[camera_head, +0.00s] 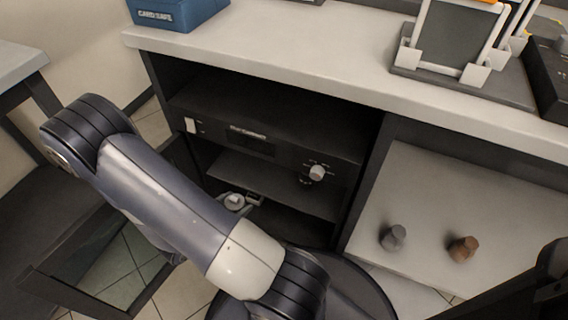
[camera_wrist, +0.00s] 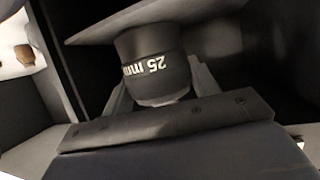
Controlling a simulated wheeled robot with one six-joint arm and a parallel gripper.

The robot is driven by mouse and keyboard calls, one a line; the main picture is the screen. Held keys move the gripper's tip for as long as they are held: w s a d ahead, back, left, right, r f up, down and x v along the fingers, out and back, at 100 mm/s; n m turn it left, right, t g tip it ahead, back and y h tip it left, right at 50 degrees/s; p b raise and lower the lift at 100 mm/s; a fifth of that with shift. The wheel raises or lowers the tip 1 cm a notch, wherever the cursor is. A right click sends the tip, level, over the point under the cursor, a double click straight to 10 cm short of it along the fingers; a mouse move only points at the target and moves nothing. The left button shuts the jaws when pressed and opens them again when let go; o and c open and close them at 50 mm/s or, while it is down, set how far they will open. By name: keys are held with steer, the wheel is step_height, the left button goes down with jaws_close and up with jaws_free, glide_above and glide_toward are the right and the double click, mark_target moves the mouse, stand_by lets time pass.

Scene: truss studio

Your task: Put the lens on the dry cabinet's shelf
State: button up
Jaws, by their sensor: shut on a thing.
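My gripper (camera_wrist: 155,95) is shut on a dark lens (camera_wrist: 150,60) marked "25 mm". In the head view, a small pale round end, likely this lens (camera_head: 234,201), shows by my gripper (camera_head: 244,200), beside my forearm. They are at the left front of the dry cabinet's shelf (camera_head: 275,182), a grey slab below the control panel (camera_head: 250,140). In the wrist view a pale slab (camera_wrist: 205,14) lies behind the lens's wide end. I cannot tell whether they touch. My forearm hides part of the cabinet's lower front.
The cabinet's glass door (camera_head: 120,268) stands open at left. A knob (camera_head: 317,172) sticks out of the panel. A grey piece (camera_head: 393,237) and a brown piece (camera_head: 463,248) stand on a pale board at right. The counter (camera_head: 260,45) overhangs the cabinet.

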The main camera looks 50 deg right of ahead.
steer(key=w+d+b, duration=0.2)
steer(key=w+d, duration=0.1)
steer(key=d, duration=0.6)
steer(key=w+d+b, duration=0.2)
steer(key=d+b, duration=0.1)
steer(key=d, duration=0.6)
steer(key=f+b, duration=0.1)
steer(key=f, duration=0.1)
steer(key=f+b, duration=0.1)
steer(key=f, duration=0.1)
steer(key=f+b, duration=0.2)
steer(key=shift+w+d+f, duration=0.2)
steer(key=shift+d+f, duration=0.1)
steer(key=shift+d+f+b, duration=0.15)
steer(key=shift+d+b, duration=0.05)
steer(key=shift+b, duration=0.15)
steer(key=shift+f, duration=0.1)
steer(key=o, duration=1.3)
steer(key=shift+o, duration=0.2)
